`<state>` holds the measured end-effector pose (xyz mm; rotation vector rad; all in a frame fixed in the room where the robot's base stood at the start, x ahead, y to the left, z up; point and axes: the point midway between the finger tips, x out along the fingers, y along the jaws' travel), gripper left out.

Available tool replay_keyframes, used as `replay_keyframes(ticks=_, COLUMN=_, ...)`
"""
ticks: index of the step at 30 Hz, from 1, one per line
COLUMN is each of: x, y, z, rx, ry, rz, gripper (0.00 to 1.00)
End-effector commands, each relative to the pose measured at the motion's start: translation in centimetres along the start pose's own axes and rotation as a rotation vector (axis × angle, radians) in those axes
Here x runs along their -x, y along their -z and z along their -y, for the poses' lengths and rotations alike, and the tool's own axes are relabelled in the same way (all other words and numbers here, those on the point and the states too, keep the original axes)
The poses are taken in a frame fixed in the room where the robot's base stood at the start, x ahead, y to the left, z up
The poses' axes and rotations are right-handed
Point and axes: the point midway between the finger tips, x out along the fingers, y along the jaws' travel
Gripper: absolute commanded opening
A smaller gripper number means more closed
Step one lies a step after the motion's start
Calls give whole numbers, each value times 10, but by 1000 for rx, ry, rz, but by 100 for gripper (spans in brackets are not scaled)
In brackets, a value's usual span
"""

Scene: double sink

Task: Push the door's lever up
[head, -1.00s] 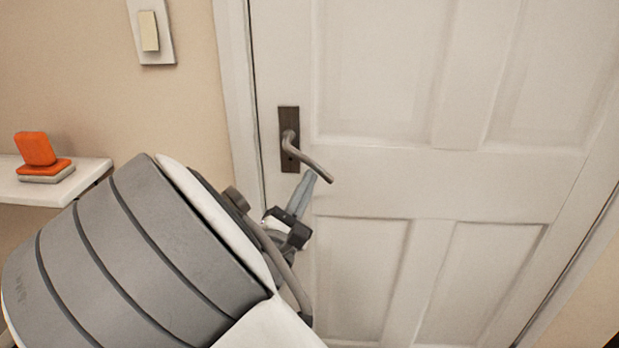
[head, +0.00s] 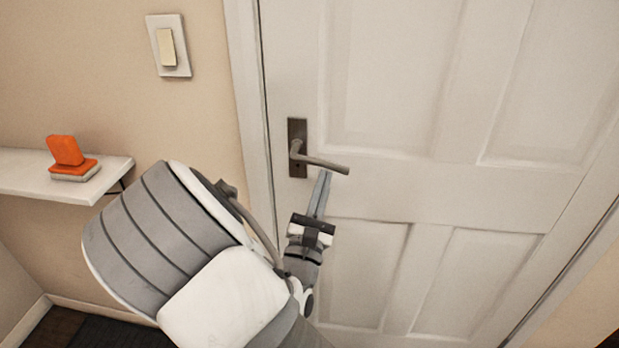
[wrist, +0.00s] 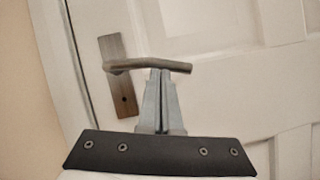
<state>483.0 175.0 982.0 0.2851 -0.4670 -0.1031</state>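The door's lever (head: 322,163) is a grey-brown handle on a dark backplate (head: 298,140), on the left side of the white door (head: 400,185). It points right and tilts slightly down in the head view. In the wrist view the lever (wrist: 172,66) lies nearly level across the picture, above the backplate's keyhole. My gripper (head: 324,176) is just below the lever, fingers pointing up. In the wrist view its fingertips (wrist: 158,72) meet the lever's underside near its middle. The fingers are shut together with nothing seen between them.
A light switch (head: 168,46) is on the wall left of the door frame. The door front right of the lever is clear.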

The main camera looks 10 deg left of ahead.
Motion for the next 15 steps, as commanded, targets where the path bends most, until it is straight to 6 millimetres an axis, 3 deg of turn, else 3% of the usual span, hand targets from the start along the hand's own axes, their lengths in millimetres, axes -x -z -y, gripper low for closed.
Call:
replay_keyframes(ticks=1, x=-4, y=-7, z=-1, rx=0, ry=1, rz=1, gripper=0)
replay_keyframes(ticks=15, x=-7, y=-14, z=2, rx=-4, ry=3, rz=2, gripper=0)
